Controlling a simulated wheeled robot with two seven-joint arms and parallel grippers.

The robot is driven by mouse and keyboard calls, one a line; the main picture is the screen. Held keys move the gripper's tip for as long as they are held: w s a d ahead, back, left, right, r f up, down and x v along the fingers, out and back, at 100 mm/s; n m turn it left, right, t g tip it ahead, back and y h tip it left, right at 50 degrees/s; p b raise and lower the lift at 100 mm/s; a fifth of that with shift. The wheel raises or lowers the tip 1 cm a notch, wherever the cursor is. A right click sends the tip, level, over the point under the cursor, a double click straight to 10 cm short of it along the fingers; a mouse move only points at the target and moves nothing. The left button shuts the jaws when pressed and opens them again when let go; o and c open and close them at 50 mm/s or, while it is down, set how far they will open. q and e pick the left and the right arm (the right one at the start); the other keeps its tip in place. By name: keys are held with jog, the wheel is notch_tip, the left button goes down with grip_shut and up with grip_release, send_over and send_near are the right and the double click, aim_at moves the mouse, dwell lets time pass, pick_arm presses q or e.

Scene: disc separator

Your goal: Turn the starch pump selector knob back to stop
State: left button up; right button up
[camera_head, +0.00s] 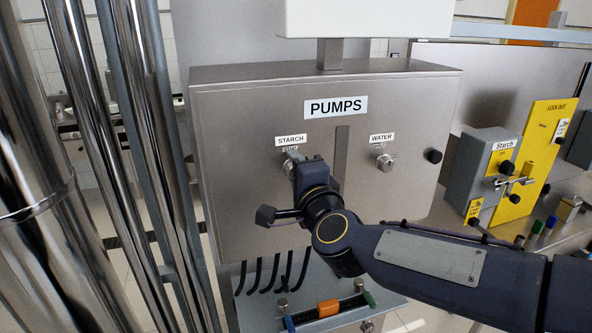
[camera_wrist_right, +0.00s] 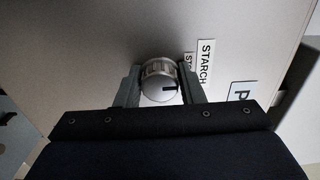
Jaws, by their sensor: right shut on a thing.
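The starch selector knob (camera_head: 287,165) is on the grey PUMPS panel (camera_head: 240,200), below the STARCH label (camera_head: 291,140), and is partly hidden by my right gripper (camera_head: 295,164). In the right wrist view the round silver knob (camera_wrist_right: 158,82) sits between the two fingers of my right gripper (camera_wrist_right: 160,88), which is shut on it. A short dark mark on its face lies on the right side, toward the labels. The small label by the knob (camera_wrist_right: 188,61) is partly covered, and its wording is hard to read. My left gripper is not in view.
The water knob (camera_head: 385,162) is to the right, beyond a vertical strip (camera_head: 341,160). Steel pipes (camera_head: 120,120) stand close on the left. A yellow lock-out board (camera_head: 535,150) is at the right.

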jog(key=shift+f, duration=0.1)
jog(key=o, duration=1)
jog(key=b+v, duration=0.1)
jog(key=v, duration=0.7)
jog(key=s+d+f+n+g+h, duration=0.1)
jog(key=s+d+f+n+g, duration=0.4)
jog(key=s+d+f, duration=0.4)
jog(key=s+d+f+n+g, duration=0.6)
jog(key=s+d+f, duration=0.3)
jog(key=s+f, duration=0.4)
jog(key=shift+s+d+f+n+g+h, duration=0.15)
jog(key=shift+s+f+n+g+h, duration=0.2)
jog(key=shift+n, duration=0.35)
